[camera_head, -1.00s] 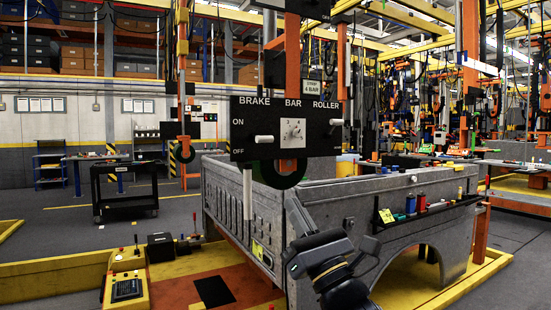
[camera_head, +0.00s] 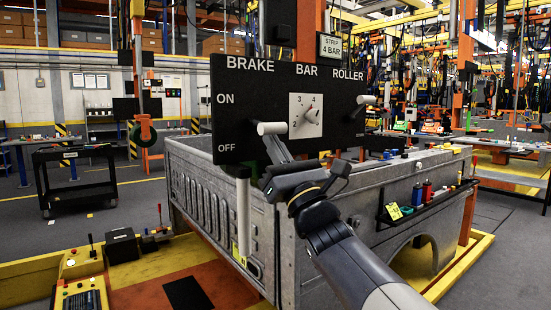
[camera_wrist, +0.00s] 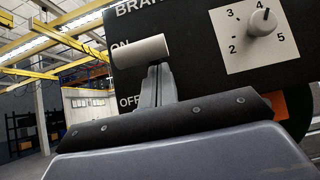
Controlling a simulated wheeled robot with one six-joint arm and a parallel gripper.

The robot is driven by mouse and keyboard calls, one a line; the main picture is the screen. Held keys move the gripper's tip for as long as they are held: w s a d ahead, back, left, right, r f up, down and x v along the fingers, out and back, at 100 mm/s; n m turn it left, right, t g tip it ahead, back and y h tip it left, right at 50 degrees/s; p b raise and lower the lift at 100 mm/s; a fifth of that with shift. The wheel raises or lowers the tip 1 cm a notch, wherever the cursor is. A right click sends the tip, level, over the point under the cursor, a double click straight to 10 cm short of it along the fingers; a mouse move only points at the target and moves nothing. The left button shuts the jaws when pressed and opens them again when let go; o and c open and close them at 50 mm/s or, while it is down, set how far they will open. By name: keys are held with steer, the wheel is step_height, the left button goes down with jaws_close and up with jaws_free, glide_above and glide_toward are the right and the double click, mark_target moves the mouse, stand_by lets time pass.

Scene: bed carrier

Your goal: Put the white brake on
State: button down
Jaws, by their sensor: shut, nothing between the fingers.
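The black control panel (camera_head: 238,82) carries the words BRAKE, BAR and ROLLER. The white brake handle (camera_head: 270,128) sticks out from its left side, between the ON and OFF labels. In the wrist view the white brake handle (camera_wrist: 140,50) lies sideways near the ON label, with OFF below it. My gripper (camera_head: 272,144) is shut and empty, just under the handle. In the wrist view my gripper (camera_wrist: 155,75) points up with its tips at the handle's underside; I cannot tell whether they touch. The handle's mount on the panel is not clear.
A dial (camera_head: 306,116) and a white roller handle (camera_head: 366,100) are on the same panel. A grey truck bed (camera_head: 330,215) stands below and behind it. A white vertical grip (camera_head: 243,215) hangs under the panel. A black cart (camera_head: 80,172) stands at the left.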

steer(key=shift+s+d, duration=0.1)
steer(key=shift+s, duration=0.1)
steer(key=shift+r, duration=0.2)
